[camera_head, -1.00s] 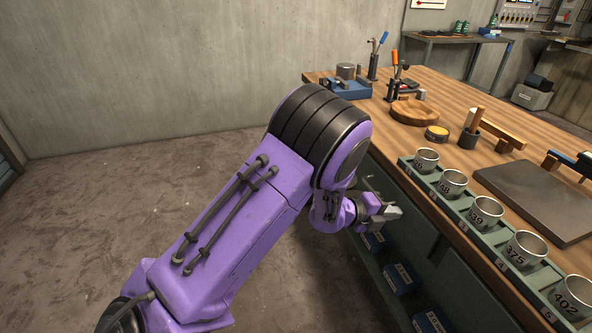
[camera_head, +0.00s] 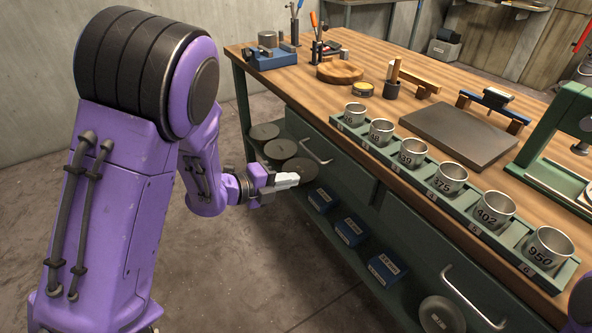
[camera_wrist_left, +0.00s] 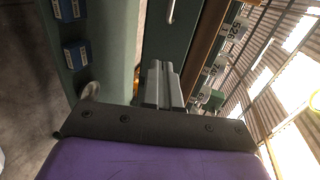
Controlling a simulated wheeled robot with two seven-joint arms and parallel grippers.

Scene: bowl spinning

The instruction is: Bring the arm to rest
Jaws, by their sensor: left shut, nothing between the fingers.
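My purple left arm fills the left side of the head view. Its left gripper (camera_head: 287,181) hangs beside the front of the green workbench, below the level of the wooden top. The gripper's grey fingers are together with nothing between them. In the left wrist view the closed left gripper (camera_wrist_left: 160,85) points toward the bench front and a drawer handle. It holds nothing and appears apart from the bench. My right gripper is not in view; only a purple bit of my body shows at the lower right edge of the head view.
The workbench (camera_head: 345,170) has a rack of several numbered metal cups (camera_head: 447,178) along its near edge. A dark plate (camera_head: 458,136) and a round wooden board (camera_head: 340,72) lie on top. Dark discs (camera_head: 281,149) and blue boxes (camera_head: 351,231) sit on the lower shelf. Open floor lies left of the bench.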

